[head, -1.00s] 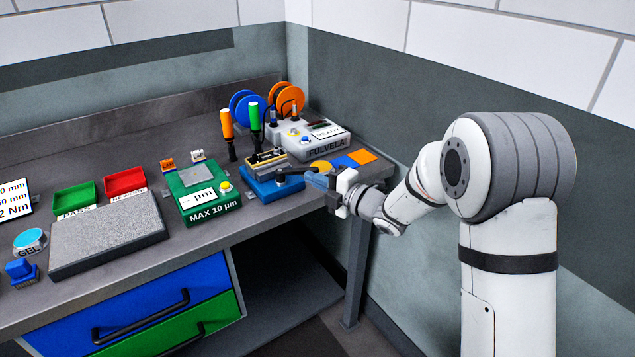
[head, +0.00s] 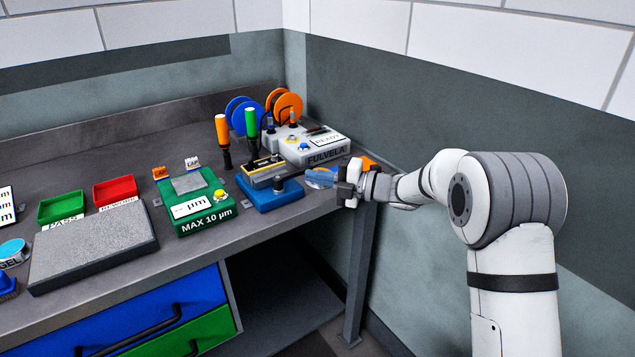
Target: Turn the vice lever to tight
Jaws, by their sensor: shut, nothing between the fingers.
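The vice (head: 268,198) has a blue base and sits near the right front edge of the bench, with a tan and black block on top. A dark round part (head: 279,184), which looks like the lever's pivot, stands at its front right. I cannot clearly make out the lever's arm or its angle. My gripper (head: 309,178), with blue fingers, is to the right of the vice at about the height of its top. Its fingers are shut with nothing between them. They appear apart from the vice, though contact with the lever is hard to judge.
A green gauge block (head: 205,212) is left of the vice. Orange (head: 222,130) and green (head: 251,122) handled drivers stand behind it.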

